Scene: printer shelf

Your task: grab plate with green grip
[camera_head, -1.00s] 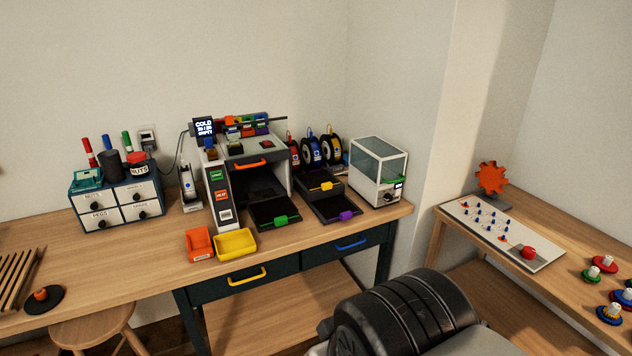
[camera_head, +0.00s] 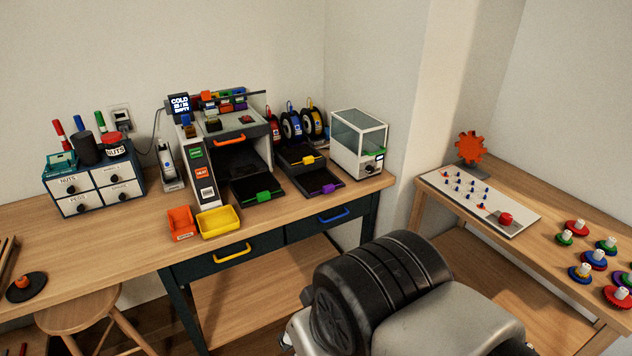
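The plate with the green grip (camera_head: 263,197) is a dark flat plate lying in front of the printer (camera_head: 240,150) on the wooden bench. Its green grip is at the front edge, towards me. Dark plates with a yellow grip (camera_head: 308,160) and a purple grip (camera_head: 328,188) sit just to its right. The black and grey links of my own arm show at the bottom right, well apart from the plates. My gripper is not in view.
An orange bin (camera_head: 181,223) and a yellow bin (camera_head: 218,222) stand at the bench's front edge, left of the plate. A glass-sided box (camera_head: 358,146) stands to the right. Drawers with a yellow handle (camera_head: 232,253) and a blue handle (camera_head: 334,216) are below. A stool (camera_head: 78,309) stands at left.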

